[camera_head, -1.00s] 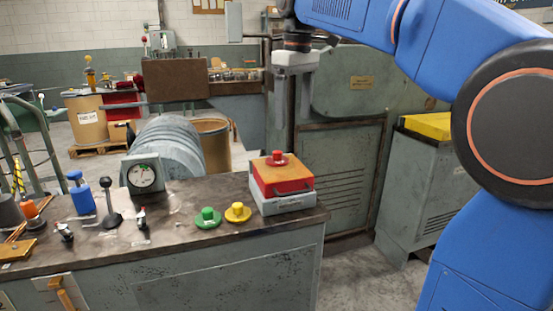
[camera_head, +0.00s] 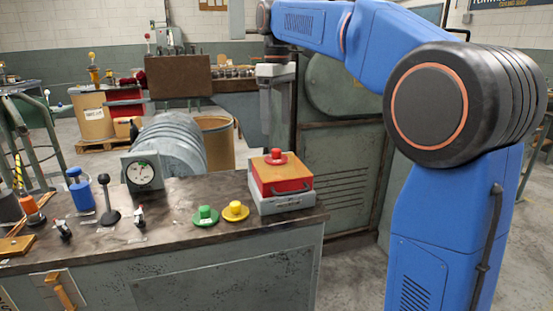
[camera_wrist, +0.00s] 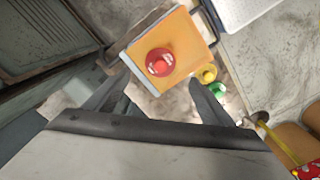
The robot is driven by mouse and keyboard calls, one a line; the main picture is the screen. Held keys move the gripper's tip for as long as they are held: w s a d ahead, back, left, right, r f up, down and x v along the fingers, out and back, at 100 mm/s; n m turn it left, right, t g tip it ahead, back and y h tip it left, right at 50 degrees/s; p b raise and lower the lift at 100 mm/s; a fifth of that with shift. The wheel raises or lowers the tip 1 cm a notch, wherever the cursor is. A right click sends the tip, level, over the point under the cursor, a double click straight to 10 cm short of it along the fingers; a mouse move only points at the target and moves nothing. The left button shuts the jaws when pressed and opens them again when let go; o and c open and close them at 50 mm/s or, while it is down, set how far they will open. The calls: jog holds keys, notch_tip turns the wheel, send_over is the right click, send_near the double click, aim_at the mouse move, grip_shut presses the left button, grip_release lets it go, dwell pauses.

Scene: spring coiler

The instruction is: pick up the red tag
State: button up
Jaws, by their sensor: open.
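The red tag (camera_head: 276,156) is a round red disc with a raised knob. It lies on the orange top of a red and grey box (camera_head: 280,201) at the right end of the bench. In the wrist view the red tag (camera_wrist: 160,62) shows with pale lettering, just beyond the fingertips and roughly centred between them. My gripper (camera_head: 270,142) points down near the box top, apart from the tag. In the wrist view its two fingers (camera_wrist: 161,82) are spread wide with nothing between them.
A green tag (camera_head: 205,216) and a yellow tag (camera_head: 235,210) lie on the bench (camera_head: 170,232) left of the box. A dial gauge (camera_head: 142,174), a black lever (camera_head: 108,200) and a blue bottle-like object (camera_head: 80,193) stand farther left. A large grey-green machine (camera_head: 340,170) stands behind.

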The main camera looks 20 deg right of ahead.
aim_at(276, 150)
jog(key=shift+f, duration=4.75)
jog(key=c, duration=1.1)
